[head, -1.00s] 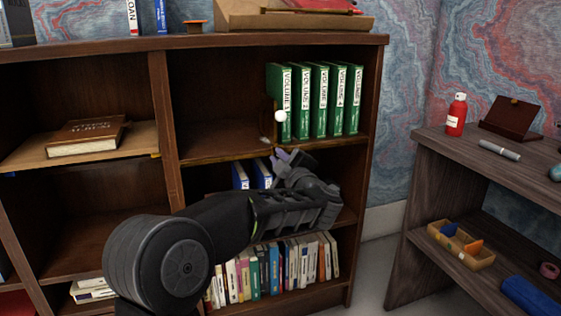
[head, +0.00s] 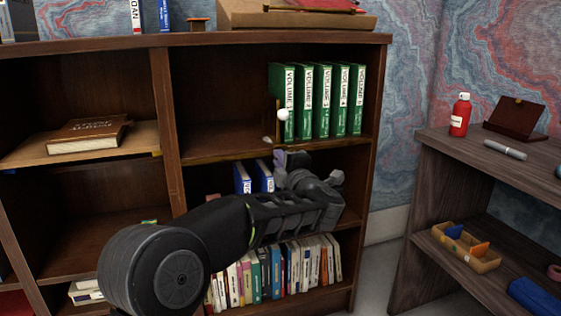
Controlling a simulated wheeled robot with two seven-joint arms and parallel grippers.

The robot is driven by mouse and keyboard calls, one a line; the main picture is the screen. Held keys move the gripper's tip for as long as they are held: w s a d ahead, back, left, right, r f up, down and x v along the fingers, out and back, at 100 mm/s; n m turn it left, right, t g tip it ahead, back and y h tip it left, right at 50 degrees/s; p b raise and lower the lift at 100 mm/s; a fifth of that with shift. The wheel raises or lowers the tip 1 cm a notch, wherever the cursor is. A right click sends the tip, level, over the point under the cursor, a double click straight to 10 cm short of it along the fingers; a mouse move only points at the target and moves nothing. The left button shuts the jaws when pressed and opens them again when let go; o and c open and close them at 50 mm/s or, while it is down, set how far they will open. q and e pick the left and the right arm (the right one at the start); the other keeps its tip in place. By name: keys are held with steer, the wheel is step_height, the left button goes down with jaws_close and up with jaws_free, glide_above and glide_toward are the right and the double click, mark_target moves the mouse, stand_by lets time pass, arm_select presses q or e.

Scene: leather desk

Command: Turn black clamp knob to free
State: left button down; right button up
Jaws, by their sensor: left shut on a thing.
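My left gripper (head: 287,159) is at the front edge of the shelf that carries green volumes, just below the board. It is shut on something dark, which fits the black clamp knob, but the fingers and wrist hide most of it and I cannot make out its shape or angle. A brown upright plate with a white ball (head: 283,115) stands above the gripper, against the left end of the green volumes (head: 321,100). A small pale piece (head: 267,139) sits at the shelf edge beside it. My right gripper is out of view.
Blue books (head: 242,178) stand behind my arm on the shelf below. Mixed books (head: 277,268) fill the bottom shelf. A brown book (head: 88,134) lies in the left bay. A side table (head: 450,152) at right carries a red bottle (head: 460,114). The shelf left of the ball is clear.

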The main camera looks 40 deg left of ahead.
arm_select(q)
steer(key=shift+f, duration=0.1)
steer(key=c, duration=1.5)
jaws_free()
steer(key=shift+o, duration=0.2)
steer(key=p+v, duration=0.2)
steer(key=v, duration=0.6)
steer(key=shift+w, duration=0.1)
